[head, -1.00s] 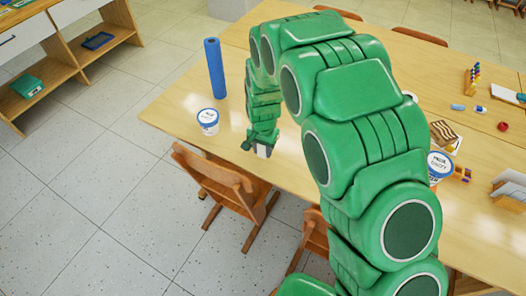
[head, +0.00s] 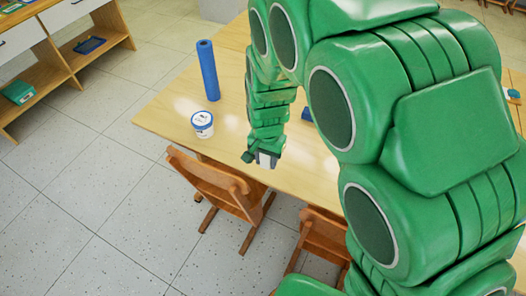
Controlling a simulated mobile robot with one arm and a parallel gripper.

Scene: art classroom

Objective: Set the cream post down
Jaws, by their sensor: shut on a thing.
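My gripper (head: 263,158) hangs at the end of the green arm, over the near edge of the wooden table (head: 165,112). It points down and is shut. A small pale piece, the cream post (head: 267,161), shows at its tip; most of it is hidden or too small to make out. I cannot tell whether it touches the table.
Wooden chairs (head: 220,188) (head: 322,238) stand at the near edge. Shelves (head: 70,50) are at far left. My arm hides the table's right side.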

